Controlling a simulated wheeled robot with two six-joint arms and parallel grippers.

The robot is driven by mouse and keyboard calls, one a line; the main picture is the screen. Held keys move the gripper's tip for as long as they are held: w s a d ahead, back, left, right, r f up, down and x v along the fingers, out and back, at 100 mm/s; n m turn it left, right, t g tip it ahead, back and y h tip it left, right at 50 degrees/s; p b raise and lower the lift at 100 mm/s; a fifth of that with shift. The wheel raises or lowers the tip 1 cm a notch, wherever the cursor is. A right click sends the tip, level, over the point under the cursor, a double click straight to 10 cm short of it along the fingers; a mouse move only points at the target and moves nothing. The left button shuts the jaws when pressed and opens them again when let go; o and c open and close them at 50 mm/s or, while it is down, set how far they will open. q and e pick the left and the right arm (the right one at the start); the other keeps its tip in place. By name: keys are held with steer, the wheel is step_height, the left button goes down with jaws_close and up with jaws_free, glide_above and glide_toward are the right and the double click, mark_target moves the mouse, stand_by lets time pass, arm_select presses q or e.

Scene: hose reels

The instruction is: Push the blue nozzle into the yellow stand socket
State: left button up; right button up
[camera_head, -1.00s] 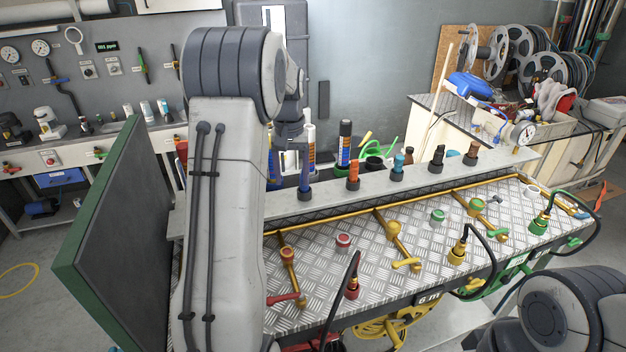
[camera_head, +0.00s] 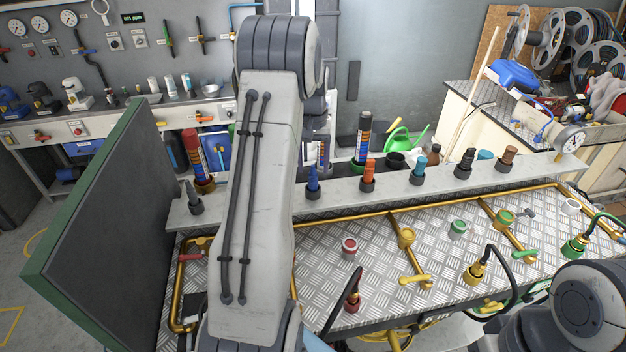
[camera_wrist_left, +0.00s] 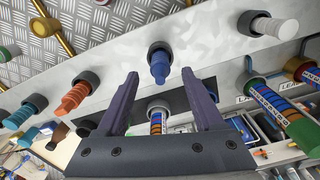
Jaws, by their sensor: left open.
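The blue nozzle (camera_head: 313,182) stands upright in a dark holder on the grey shelf behind the bench. In the left wrist view the nozzle (camera_wrist_left: 159,68) shows between and just beyond the tips of my left gripper (camera_wrist_left: 160,78). Its two purple fingers are spread apart and hold nothing. In the head view my left gripper (camera_head: 318,138) is partly hidden by my forearm, just behind the nozzle. The yellow stand socket (camera_head: 406,237) is on a pipe on the metal tread bench, right of and in front of the nozzle. Only a link of my right arm shows, at lower right.
Other nozzles, including an orange one (camera_head: 368,178), stand along the shelf (camera_head: 340,203). A red socket (camera_head: 349,245), a green socket (camera_head: 458,228) and a yellow valve handle (camera_head: 416,280) are on the bench. A green-framed board (camera_head: 105,215) rises at the left. Large tubes stand behind the shelf.

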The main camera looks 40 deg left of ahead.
mark_target(313, 174)
arm_select(q)
step_height(313, 174, down, 4)
steer(key=shift+d+r+p, duration=0.1)
steer(key=shift+p, duration=0.75)
steer(key=shift+f, duration=0.45)
steer(key=shift+s, duration=0.1)
jaws_close()
steer(key=shift+r, duration=0.1)
